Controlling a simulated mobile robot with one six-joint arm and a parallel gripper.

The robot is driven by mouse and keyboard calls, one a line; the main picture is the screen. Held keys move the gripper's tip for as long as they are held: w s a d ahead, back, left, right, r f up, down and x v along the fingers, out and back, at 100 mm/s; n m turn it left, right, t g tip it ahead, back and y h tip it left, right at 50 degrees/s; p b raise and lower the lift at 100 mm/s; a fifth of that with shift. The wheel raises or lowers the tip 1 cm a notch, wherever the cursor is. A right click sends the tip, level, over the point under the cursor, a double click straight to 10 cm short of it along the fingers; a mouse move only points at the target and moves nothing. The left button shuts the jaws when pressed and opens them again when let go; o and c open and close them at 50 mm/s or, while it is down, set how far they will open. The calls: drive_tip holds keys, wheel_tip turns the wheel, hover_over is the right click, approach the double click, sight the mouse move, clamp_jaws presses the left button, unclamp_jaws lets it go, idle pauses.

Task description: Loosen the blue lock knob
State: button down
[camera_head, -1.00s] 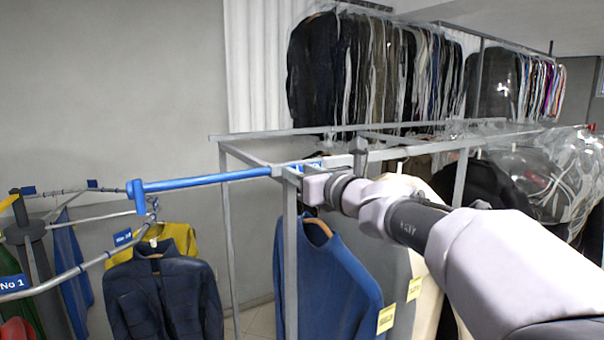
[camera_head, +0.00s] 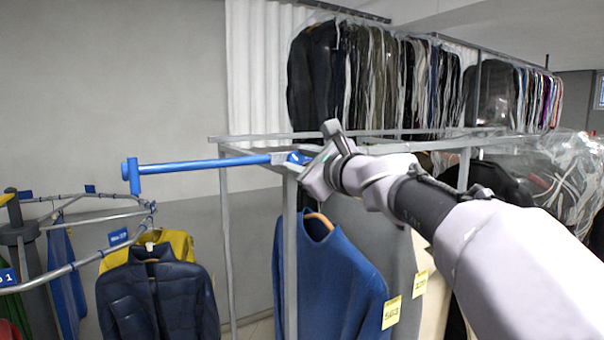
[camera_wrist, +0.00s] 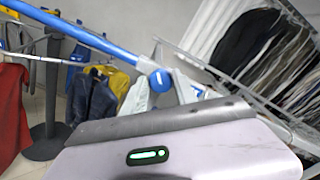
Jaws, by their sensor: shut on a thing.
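A blue bar (camera_head: 205,165) runs sideways from the grey metal frame, with an upright blue piece at its left end. The blue lock knob (camera_head: 297,158) sits at the frame corner, partly hidden by my gripper (camera_head: 307,170). My gripper is shut on it; its fingers are hard to make out. The wrist is tilted in the head view.
A blue sweater (camera_head: 330,270) hangs under the frame (camera_head: 291,230), just below my gripper. A navy jacket (camera_head: 158,300) and a yellow one hang at lower left beside a curved rail (camera_head: 70,267). Bagged clothes (camera_head: 380,80) hang behind. The wall side above the bar is clear.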

drive_tip(key=n+b, duration=0.4)
drive_tip(key=n, duration=0.1)
drive_tip(key=shift+f+n, duration=0.2)
drive_tip(key=shift+n, duration=0.1)
drive_tip(key=shift+r+n+b, duration=0.1)
drive_tip(key=shift+n+b, duration=1.2)
drive_tip(key=shift+n, duration=0.8)
drive_tip(key=shift+s, duration=0.1)
drive_tip(key=c, duration=1)
unclamp_jaws()
